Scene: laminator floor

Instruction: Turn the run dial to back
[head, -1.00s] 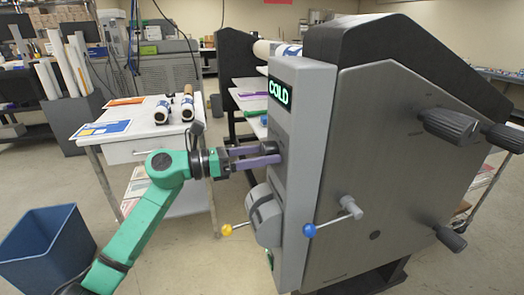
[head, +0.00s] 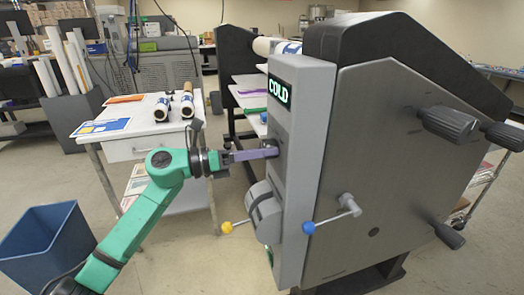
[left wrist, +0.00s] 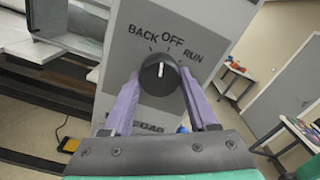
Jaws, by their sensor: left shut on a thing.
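The run dial (left wrist: 160,76) is a round black knob on the grey control panel (left wrist: 205,22), below the printed words BACK, OFF and RUN. Its white mark points straight up in the left wrist view, between BACK and OFF. My left gripper (left wrist: 160,88) is shut on the dial, with one purple finger at each side. In the head view my left gripper (head: 272,151) reaches the panel side of the laminator (head: 385,190) from the left, and its fingers hide most of the dial. My right gripper is not in view.
A green COLD display (head: 279,91) sits above the dial. A white cart (head: 135,125) stands behind my arm, and a blue bin (head: 45,250) at left.

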